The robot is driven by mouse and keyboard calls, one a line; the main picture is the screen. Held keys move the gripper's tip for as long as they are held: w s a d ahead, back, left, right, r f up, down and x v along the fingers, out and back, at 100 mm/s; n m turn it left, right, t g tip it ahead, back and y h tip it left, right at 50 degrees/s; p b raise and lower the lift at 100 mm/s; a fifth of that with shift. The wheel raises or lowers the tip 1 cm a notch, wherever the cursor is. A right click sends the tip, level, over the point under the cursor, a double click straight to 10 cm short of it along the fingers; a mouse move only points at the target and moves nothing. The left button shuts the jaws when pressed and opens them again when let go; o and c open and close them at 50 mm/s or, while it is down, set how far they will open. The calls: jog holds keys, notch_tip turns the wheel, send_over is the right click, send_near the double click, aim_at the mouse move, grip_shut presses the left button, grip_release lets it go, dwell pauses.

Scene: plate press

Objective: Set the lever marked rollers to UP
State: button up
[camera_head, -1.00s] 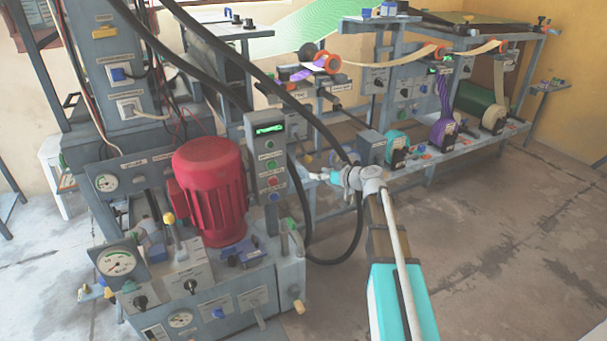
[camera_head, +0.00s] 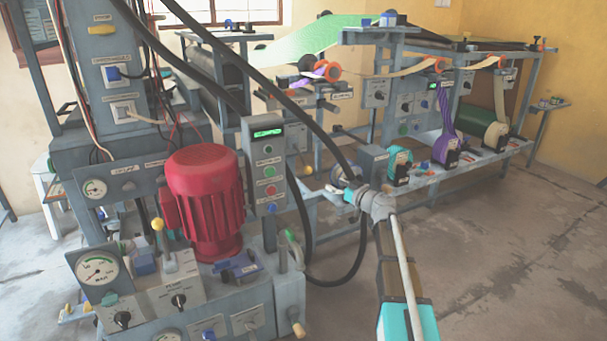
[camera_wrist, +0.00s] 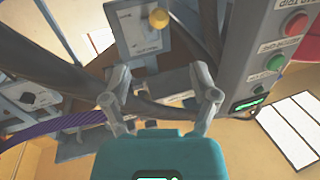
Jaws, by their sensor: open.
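A lever with a yellow ball knob (camera_wrist: 158,18) stands on a grey labelled plate at the top of the wrist view. Its label is too small to read, so I cannot tell whether it is the rollers lever. My gripper (camera_wrist: 160,84) is open and empty, its two fingers pointing toward that plate, with the knob beyond the fingertips and not touched. Another yellow-knobbed lever (camera_head: 157,224) stands on the front panel at the left.
The button column (camera_wrist: 282,50) is close to the right finger in the wrist view; it also shows in the head view (camera_head: 266,170). Black hoses (camera_head: 307,120) hang by my gripper. A red motor (camera_head: 205,200) stands left. Floor (camera_head: 510,250) at right is clear.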

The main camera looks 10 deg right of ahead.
aim_at(310, 172)
jog(key=x, duration=1.3)
jog(key=shift+w+a, duration=0.3)
